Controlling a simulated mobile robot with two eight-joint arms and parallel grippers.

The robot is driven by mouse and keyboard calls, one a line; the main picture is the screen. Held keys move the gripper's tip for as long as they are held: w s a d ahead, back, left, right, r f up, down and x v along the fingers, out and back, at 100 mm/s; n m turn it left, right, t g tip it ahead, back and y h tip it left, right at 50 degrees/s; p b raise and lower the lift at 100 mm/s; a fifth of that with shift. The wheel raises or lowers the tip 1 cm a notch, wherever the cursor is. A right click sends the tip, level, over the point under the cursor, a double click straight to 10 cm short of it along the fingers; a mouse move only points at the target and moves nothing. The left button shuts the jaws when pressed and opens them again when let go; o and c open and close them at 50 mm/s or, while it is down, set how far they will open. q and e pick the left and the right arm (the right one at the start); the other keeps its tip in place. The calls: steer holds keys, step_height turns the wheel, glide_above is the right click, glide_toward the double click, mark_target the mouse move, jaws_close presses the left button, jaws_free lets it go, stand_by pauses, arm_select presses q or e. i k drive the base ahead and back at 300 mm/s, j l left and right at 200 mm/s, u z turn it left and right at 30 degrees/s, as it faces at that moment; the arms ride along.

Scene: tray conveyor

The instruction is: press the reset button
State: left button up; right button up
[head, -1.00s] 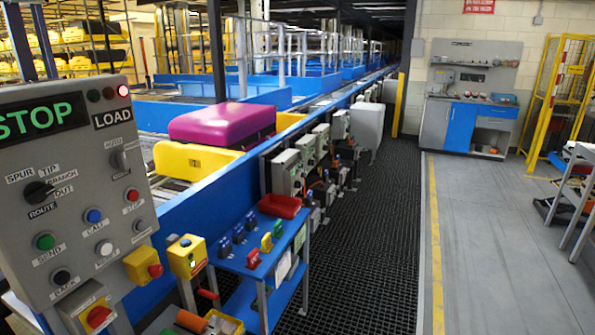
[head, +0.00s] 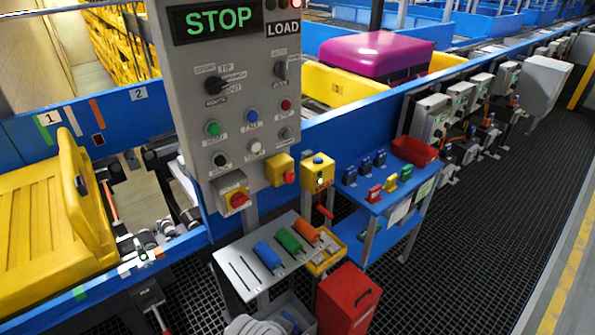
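The grey control panel (head: 235,95) stands left of centre in the head view, with a lit green STOP sign (head: 218,19) on top. It carries a green button (head: 213,129), a blue button (head: 252,116), a red button (head: 286,104), a black button (head: 220,160), a white button (head: 254,147) and a grey button (head: 286,133). Their labels are too small to read surely, so I cannot tell which is the reset button. A yellow box (head: 318,176) with a blue button on top stands right of the panel. Neither gripper is in view.
Red knobs sit on boxes below the panel (head: 239,199). A tool shelf (head: 262,258), a red case (head: 347,300) and a blue cart (head: 390,180) stand in front. The conveyor holds a yellow tray (head: 50,230) and a purple case (head: 375,55). Dark floor matting (head: 480,240) is clear at right.

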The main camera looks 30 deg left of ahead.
mark_target(255, 146)
steer(key=u, duration=1.4)
